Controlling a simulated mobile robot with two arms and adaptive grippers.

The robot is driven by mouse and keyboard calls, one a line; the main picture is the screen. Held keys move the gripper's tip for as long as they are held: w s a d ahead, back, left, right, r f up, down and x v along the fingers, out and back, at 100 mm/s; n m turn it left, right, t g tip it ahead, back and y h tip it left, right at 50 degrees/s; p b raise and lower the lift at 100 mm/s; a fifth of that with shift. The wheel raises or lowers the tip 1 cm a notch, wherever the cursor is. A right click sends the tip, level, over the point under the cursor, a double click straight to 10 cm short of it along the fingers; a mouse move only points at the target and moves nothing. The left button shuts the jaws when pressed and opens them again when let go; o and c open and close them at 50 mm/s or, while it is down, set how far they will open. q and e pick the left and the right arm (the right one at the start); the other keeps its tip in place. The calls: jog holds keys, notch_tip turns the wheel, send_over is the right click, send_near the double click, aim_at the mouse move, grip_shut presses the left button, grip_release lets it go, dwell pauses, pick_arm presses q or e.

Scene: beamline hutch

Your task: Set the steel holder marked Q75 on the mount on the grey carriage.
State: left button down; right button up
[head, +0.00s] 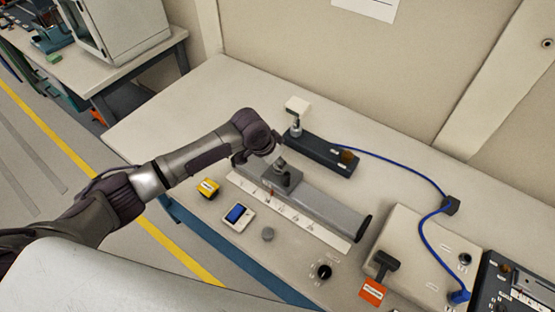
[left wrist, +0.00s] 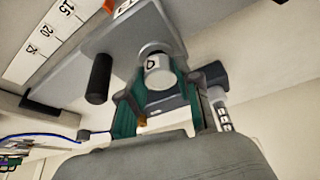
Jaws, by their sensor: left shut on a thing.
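The steel holder (left wrist: 158,74) is a short bright cylinder with a dark mark, only partly readable, between the teal fingers of my left gripper (left wrist: 157,88) in the left wrist view. The gripper is shut on it. The grey carriage (left wrist: 125,38) is close beyond it, with a round seat at the holder's far end; I cannot tell whether they touch. In the head view my left gripper (head: 260,150) is over the carriage (head: 285,181), which sits on the long grey rail (head: 328,208). The holder cannot be made out clearly there. My right gripper is not in view.
A dark block (head: 318,155) with a white cube (head: 297,106) on a post stands behind the carriage. A blue cable (head: 400,166) runs right.

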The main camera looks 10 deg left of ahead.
pick_arm(q)
jog(key=shift+f, duration=0.5)
dwell(0.3)
jog(key=c, duration=0.7)
grip_release()
jog(key=shift+r, duration=0.1)
jog(key=v, duration=1.1)
jog(key=shift+s+a+r, duration=0.1)
jog(key=shift+s+r, duration=0.05)
jog(key=shift+r, duration=0.25)
